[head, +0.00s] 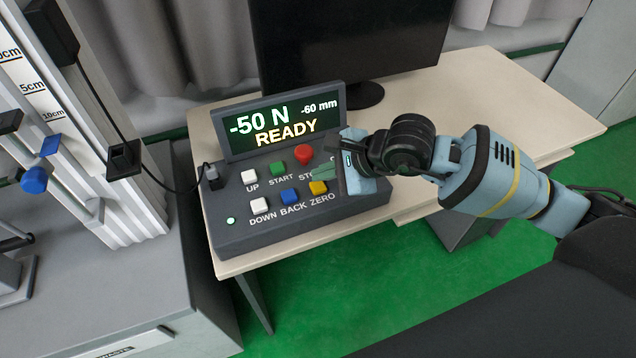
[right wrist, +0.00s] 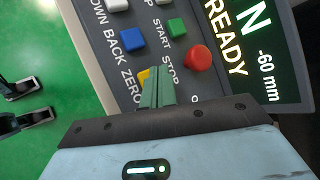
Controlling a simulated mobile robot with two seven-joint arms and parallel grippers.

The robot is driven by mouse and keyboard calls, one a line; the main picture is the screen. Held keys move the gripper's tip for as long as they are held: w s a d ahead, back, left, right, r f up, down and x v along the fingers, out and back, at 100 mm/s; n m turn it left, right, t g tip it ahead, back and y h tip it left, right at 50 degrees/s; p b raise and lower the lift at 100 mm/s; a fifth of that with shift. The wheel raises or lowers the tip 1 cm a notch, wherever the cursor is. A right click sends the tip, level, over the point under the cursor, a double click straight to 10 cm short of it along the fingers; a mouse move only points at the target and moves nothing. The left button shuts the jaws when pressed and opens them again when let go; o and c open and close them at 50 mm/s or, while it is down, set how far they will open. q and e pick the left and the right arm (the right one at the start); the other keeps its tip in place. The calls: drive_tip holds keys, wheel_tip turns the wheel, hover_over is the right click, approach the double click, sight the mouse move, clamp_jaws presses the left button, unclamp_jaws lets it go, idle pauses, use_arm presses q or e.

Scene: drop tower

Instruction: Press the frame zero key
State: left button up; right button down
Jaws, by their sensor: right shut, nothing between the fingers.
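The grey control box (head: 290,226) stands on the table with its keys facing up. The yellow key labelled ZERO (head: 318,188) is in its front row, right of the blue BACK key (head: 289,196). My right gripper (head: 321,172) is shut and empty, its green fingertips over the box close to the yellow key. In the right wrist view the fingertips (right wrist: 157,86) partly cover the yellow key (right wrist: 143,76). I cannot tell whether they touch it. The display (head: 285,121) reads -50 N, -60 mm, READY.
A red STOP key (head: 304,153) and green START key (head: 278,168) lie behind ZERO. White UP (head: 249,176) and DOWN (head: 260,206) keys are left. A monitor (head: 340,45) stands behind. The drop tower (head: 100,150) is at left. The table's right side is clear.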

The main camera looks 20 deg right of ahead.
sight(324, 187)
use_arm(q)
drive_tip(key=shift+f, duration=0.15)
use_arm(e)
drive_tip(key=shift+f, duration=0.2)
idle(0.6)
use_arm(q)
drive_tip(key=shift+s+f+b, duration=0.2)
drive_tip(key=shift+f+b, duration=0.05)
drive_tip(key=shift+b, duration=0.05)
use_arm(e)
drive_tip(key=shift+f, duration=0.3)
use_arm(q)
drive_tip(key=shift+s+f+b, duration=0.2)
drive_tip(key=shift+f+b, duration=0.15)
use_arm(e)
drive_tip(key=shift+f, duration=0.5)
use_arm(q)
drive_tip(key=shift+r, duration=0.1)
use_arm(e)
drive_tip(key=shift+r, duration=0.15)
use_arm(q)
drive_tip(key=shift+w+r+p, duration=0.3)
drive_tip(key=shift+r+p, duration=0.2)
drive_tip(key=shift+p, duration=0.05)
use_arm(e)
drive_tip(key=shift+r, duration=0.8)
drive_tip(key=shift+r, duration=0.15)
